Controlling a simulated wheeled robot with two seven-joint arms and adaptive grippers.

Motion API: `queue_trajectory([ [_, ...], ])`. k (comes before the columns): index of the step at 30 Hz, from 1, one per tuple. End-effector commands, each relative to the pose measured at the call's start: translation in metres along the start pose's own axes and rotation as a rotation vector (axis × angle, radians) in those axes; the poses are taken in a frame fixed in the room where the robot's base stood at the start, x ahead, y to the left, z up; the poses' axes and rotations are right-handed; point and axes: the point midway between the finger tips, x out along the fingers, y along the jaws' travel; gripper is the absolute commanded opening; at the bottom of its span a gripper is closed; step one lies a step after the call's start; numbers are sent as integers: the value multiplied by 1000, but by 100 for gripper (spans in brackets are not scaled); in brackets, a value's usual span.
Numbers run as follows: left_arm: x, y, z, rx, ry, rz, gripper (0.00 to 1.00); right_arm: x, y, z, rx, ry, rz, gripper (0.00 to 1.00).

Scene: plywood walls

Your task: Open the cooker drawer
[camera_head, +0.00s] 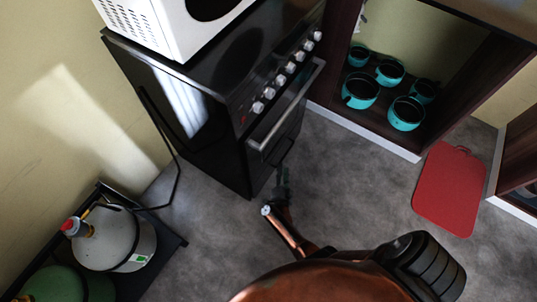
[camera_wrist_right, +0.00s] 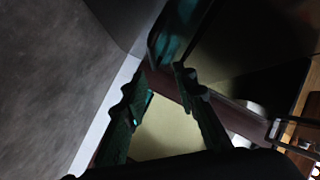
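The black cooker (camera_head: 225,130) stands against the left wall, with a row of white knobs (camera_head: 283,78) and a long metal bar handle (camera_head: 288,108) on its front. Its lower front, where the drawer would be, is dark and steeply foreshortened; I cannot make out a drawer gap. My right gripper (camera_head: 282,182) is low, close in front of the cooker's lower front; contact cannot be told. In the right wrist view its two dark green fingers (camera_wrist_right: 160,76) are apart with nothing visible held between them. My left gripper is not in view.
A white appliance (camera_head: 170,22) sits on the cooker. An open cabinet (camera_head: 385,145) with several teal pots (camera_head: 361,90) stands to its right. A red board (camera_head: 450,190) lies right of centre. Gas cylinders (camera_head: 115,240) stand at lower left. Grey floor (camera_head: 355,195) before the cooker is clear.

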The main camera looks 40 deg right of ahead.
Motion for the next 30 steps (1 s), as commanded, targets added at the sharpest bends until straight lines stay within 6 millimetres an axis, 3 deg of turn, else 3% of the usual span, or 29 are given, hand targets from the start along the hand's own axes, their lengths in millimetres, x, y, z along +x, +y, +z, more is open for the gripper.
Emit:
queue_trajectory([
  [1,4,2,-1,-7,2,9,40,8,12,12,42,37,26,26],
  [9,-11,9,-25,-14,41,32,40,24,8,12,159,142,81,26],
  [15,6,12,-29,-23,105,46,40,51,11,7,160,146,80,26],
  [21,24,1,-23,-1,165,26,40,80,14,4,159,144,81,26],
  [30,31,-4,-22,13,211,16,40,97,13,0,159,143,80,26],
])
